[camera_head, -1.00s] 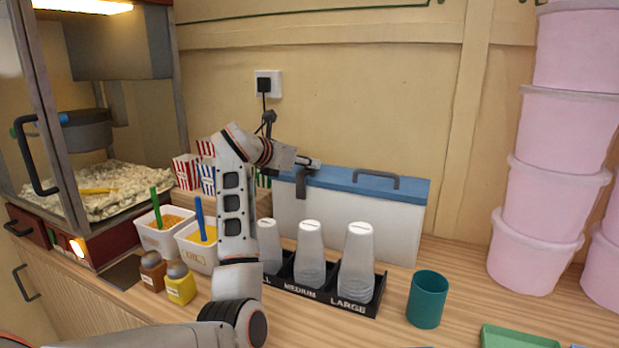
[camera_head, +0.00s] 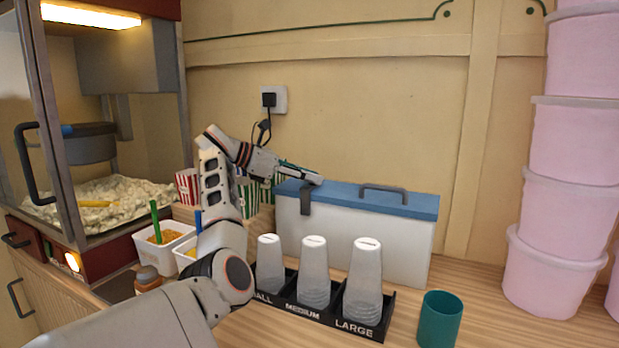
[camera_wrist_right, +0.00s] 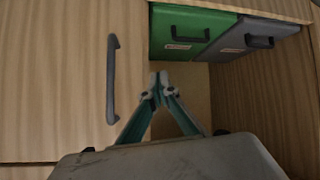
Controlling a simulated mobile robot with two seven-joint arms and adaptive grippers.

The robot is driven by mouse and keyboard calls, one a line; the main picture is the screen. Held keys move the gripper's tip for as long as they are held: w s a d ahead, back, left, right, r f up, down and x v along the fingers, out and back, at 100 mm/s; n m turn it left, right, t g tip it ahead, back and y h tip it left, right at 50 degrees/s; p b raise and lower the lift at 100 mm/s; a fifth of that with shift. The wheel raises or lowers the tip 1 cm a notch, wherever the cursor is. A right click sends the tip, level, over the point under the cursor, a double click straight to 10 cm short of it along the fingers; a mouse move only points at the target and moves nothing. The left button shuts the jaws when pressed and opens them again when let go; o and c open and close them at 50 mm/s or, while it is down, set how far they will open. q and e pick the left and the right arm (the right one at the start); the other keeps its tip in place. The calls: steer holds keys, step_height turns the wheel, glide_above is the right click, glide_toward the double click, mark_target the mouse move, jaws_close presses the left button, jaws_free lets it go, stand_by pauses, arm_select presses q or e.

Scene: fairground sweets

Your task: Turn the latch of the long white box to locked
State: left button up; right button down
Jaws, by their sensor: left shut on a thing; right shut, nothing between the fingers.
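The long white box (camera_head: 350,238) with a blue lid (camera_head: 400,203) stands against the back wall in the head view. A dark grey latch (camera_head: 306,204) hangs down over its front near the left end. My left gripper (camera_head: 314,180) is shut on the latch's upper end, just above the lid; the fingertips hide the exact contact. A dark handle (camera_head: 384,191) sits on the lid. My right gripper (camera_wrist_right: 158,88) shows only in the right wrist view, shut and empty, before cabinet fronts.
A black cup rack (camera_head: 349,327) with stacked clear cups stands before the box, beside a teal cup (camera_head: 440,319). Pink tubs (camera_head: 556,255) are stacked at right; a popcorn machine (camera_head: 70,225) stands at left. The right wrist view shows green (camera_wrist_right: 190,32) and grey drawers (camera_wrist_right: 262,33).

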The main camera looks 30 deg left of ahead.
arm_select(q)
steer(key=shift+d+f, duration=0.1)
steer(key=shift+f, duration=0.1)
steer(key=o, duration=1.1)
steer(key=shift+w, duration=0.15)
steer(key=shift+o, duration=0.2)
steer(key=v, duration=1.2)
steer(key=shift+r, duration=0.15)
steer(key=shift+r, duration=0.1)
